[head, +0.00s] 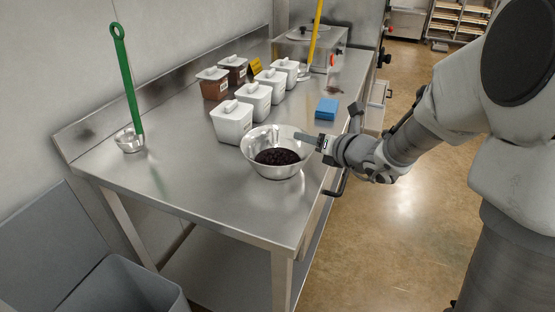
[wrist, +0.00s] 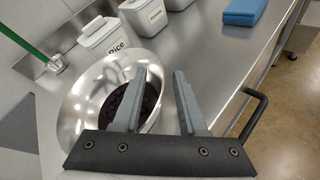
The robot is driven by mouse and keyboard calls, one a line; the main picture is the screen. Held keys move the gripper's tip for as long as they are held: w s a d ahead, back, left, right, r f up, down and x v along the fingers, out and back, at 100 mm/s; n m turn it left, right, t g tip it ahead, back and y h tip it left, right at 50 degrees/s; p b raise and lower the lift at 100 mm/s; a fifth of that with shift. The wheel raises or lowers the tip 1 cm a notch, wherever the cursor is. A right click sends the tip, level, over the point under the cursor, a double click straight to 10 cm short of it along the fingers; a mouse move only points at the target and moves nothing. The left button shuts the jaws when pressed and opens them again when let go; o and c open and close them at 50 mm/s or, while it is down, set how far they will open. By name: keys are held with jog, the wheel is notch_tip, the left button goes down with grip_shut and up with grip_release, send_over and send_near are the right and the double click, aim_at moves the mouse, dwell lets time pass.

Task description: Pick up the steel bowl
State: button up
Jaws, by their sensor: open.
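The steel bowl (head: 262,140) stands upright on the steel table near its right edge, with a dark mass (head: 277,157) in its bottom. My gripper (head: 312,138) is at the bowl's right rim in the head view. In the wrist view my gripper (wrist: 160,72) is open, with the left finger over the bowl's (wrist: 78,98) inside and the right finger beyond its rim. The rim appears to pass between the fingers, and nothing is clamped. Whether a finger touches the bowl cannot be told. The left finger hides part of the dark contents.
White lidded containers (head: 232,122) stand in a row behind the bowl, one labelled Rice. A blue block (head: 327,108) lies behind my gripper. A green-handled ladle (head: 128,80) stands at the left. A black handle (head: 338,183) juts from the table's right side. The table's front left is clear.

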jog(key=shift+w+a, duration=0.1)
jog(key=shift+w, duration=0.05)
grip_shut()
dwell(1.4)
